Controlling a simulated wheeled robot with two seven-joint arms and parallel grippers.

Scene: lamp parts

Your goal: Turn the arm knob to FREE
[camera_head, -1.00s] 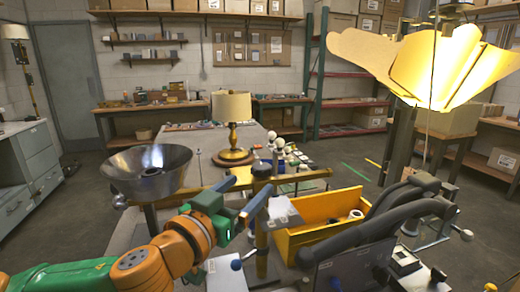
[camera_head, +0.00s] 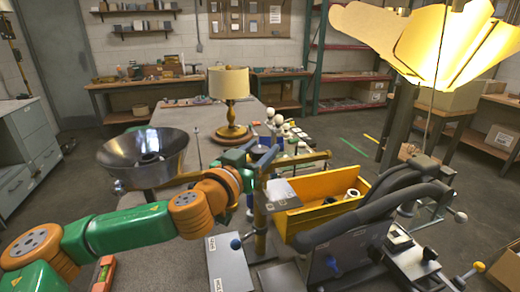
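A brass post (camera_head: 260,220) with a brass cross-arm (camera_head: 308,160) stands at the front middle of the bench. My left gripper (camera_head: 262,153) is at the top of this post, where the cross-arm meets it. Its two blue-grey fingers look apart. The dark knob at the post's top is hidden by my gripper, so I cannot tell whether the fingers touch it or hold it. Any FREE marking is too small to read. My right gripper is not in view.
A metal bowl-shaped shade (camera_head: 143,158) stands left of the post. A yellow bin (camera_head: 310,218) is close on its right, beside dark curved tubes (camera_head: 375,215). A brass table lamp (camera_head: 231,100) stands behind. A lit shade (camera_head: 440,45) hangs upper right.

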